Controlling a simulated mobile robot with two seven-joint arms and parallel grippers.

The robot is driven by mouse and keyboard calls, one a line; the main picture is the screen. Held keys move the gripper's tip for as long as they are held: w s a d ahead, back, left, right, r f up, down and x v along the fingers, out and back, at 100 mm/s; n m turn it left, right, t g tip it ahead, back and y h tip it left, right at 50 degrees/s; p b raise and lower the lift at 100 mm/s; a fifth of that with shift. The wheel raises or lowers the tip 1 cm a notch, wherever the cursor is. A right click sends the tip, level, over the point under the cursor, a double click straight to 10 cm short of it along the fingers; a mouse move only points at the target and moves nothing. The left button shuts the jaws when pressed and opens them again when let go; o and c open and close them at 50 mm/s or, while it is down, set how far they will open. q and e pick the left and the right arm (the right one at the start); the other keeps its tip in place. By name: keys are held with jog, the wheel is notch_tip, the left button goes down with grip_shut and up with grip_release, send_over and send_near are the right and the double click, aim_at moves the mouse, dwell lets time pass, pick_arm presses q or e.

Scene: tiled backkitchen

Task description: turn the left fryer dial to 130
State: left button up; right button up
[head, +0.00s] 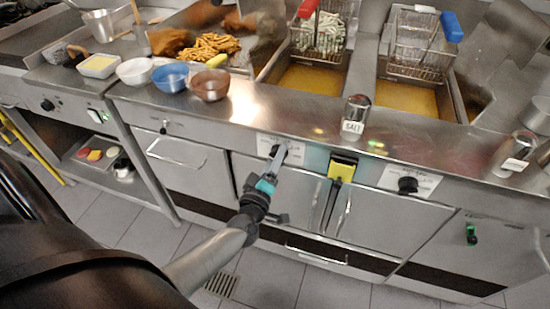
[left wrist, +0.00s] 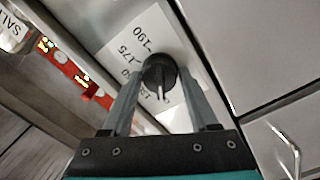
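The left fryer dial (head: 279,151) is a black knob on a white label on the front panel, partly hidden by my left gripper (head: 272,164). In the left wrist view the dial (left wrist: 159,72) sits between the two grey fingertips, which appear to touch its sides. Its light pointer mark points down in the picture. The label (left wrist: 140,30) reads 190 and 175, with lower numbers partly hidden by the dial and left finger. I cannot read exactly which number the pointer meets. My right gripper is not in view.
A second black dial (head: 408,185) is on the panel to the right, past a yellow box (head: 342,168). A salt shaker (head: 355,115) stands on the counter edge above. Fryer baskets (head: 415,50) hang over the oil. Bowls (head: 210,84) stand at left. Cabinet doors lie below the panel.

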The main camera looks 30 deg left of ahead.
pick_arm(q)
jog(key=c, duration=0.9)
jog(key=m+p, duration=0.2)
jog(key=m, duration=0.1)
jog(key=shift+d+r, duration=0.1)
jog(key=shift+m+p, duration=1.2)
jog(key=shift+m, duration=1.1)
jog(key=o, duration=1.4)
jog(key=shift+s, duration=0.1)
